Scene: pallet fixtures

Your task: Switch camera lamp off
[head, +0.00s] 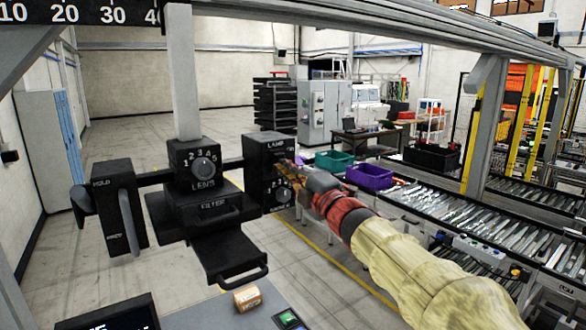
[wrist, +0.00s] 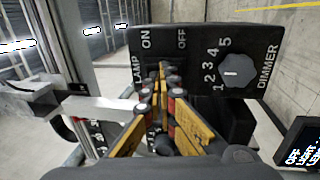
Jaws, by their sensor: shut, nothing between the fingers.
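The black lamp box (head: 259,172) hangs on the rig to the right of the lens box, with a "LAMP" label and a dial. In the wrist view the lamp box (wrist: 205,38) appears turned, with ON and OFF labels on top and a grey dimmer knob (wrist: 236,71) marked 1 to 5. My gripper (head: 287,164) is at the face of the lamp box; in the wrist view its yellow and black fingers (wrist: 163,72) are together, just below the ON and OFF labels. They cover the switch area, so I cannot see the switch position or whether I touch it.
The lens box (head: 193,168), filter tray (head: 226,255) and hold box (head: 118,207) hang left of the lamp box. A small wooden block (head: 248,299) sits on the panel below. A conveyor (head: 480,215) with bins stands at right.

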